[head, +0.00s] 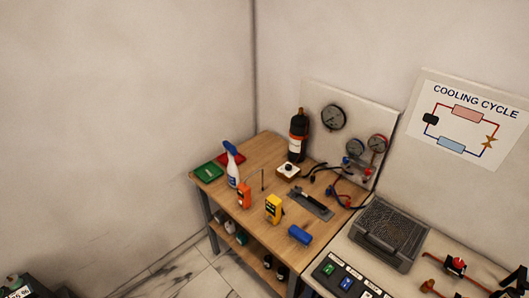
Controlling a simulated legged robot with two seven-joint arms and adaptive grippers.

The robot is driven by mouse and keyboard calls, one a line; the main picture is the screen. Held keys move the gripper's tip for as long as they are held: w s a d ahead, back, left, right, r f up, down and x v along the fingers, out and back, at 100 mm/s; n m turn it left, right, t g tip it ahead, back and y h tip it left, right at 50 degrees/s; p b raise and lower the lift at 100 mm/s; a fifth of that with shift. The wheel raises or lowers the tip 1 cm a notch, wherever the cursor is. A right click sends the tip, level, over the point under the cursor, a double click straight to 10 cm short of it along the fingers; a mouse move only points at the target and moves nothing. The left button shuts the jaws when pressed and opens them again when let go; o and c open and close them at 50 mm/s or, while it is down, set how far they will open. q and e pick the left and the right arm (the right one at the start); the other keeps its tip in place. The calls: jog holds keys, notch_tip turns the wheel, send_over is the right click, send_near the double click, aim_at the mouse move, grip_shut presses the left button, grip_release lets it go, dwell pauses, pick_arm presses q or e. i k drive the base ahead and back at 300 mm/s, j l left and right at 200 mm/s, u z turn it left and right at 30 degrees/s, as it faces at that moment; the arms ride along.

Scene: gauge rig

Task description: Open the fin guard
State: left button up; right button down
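The fin guard appears to be the dark grey mesh panel (391,231) on the light bench at the right. It lies flat and looks closed, with a grey bar along its front edge. A black part at the lower right edge, apparently my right gripper (514,281), is cut off by the frame. It is to the right of the panel and apart from it. A dark part in the lower left corner, apparently my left gripper (14,287), is also cut off and far from the panel. The fingertips of both are unclear.
A wooden table (222,205) holds a spray bottle (232,168), a black and red cylinder (298,136), meters and a blue object (300,235). A gauge board (345,105) stands behind. A button panel (345,279) and red-handled pipework (456,265) flank the mesh panel. The left floor is clear.

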aim_at(391, 255)
jog(key=z, duration=1.4)
